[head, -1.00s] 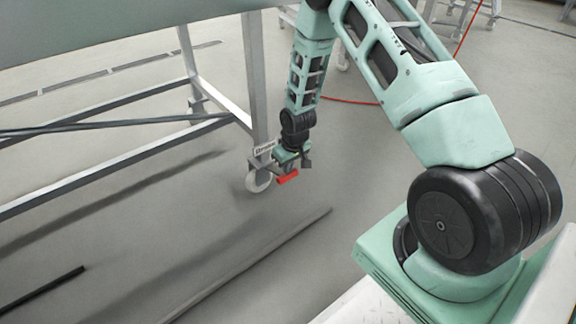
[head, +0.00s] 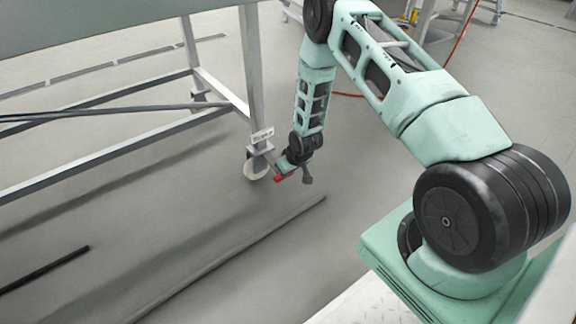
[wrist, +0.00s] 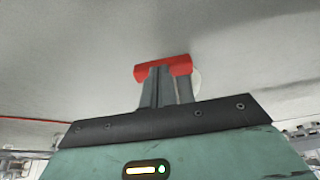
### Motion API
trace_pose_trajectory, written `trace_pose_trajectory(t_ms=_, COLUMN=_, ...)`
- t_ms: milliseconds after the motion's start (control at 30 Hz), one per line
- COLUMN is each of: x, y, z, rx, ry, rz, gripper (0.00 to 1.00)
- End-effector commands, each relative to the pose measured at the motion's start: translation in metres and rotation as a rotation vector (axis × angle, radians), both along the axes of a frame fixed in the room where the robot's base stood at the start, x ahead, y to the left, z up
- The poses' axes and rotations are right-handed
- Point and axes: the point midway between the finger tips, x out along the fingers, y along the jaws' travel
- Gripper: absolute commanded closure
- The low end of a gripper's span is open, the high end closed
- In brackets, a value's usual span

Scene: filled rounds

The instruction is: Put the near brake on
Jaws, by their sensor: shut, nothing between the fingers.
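The near brake is a red pedal bar (head: 279,178) low beside the white caster wheel (head: 256,168) at the foot of the grey table leg (head: 252,85). It also shows in the wrist view as a red bar (wrist: 146,72) across the fingertips. My gripper (head: 284,171) is shut with nothing held, at the pedal, and hides part of it in the head view. In the wrist view its dark fingers (wrist: 160,82) reach up to the bar; whether they touch it, and how far the pedal is tilted, I cannot tell.
A small white label (head: 262,135) is on the leg above the caster. A red cable (head: 350,95) lies on the floor farther back.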

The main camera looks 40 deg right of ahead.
Motion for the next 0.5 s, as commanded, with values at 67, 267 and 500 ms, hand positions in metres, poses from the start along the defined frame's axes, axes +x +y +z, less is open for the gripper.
trace_pose_trajectory(t_ms=67, x=-0.0008, y=0.0, z=-0.0035, rx=0.0, ry=0.001, rz=0.0, gripper=1.0)
trace_pose_trajectory(t_ms=267, x=-0.0012, y=-0.0001, z=-0.0087, rx=0.0, ry=0.002, rz=0.0, gripper=1.0)
trace_pose_trajectory(t_ms=500, x=-0.001, y=-0.0002, z=-0.0095, rx=0.0, ry=0.001, rz=0.0, gripper=1.0)
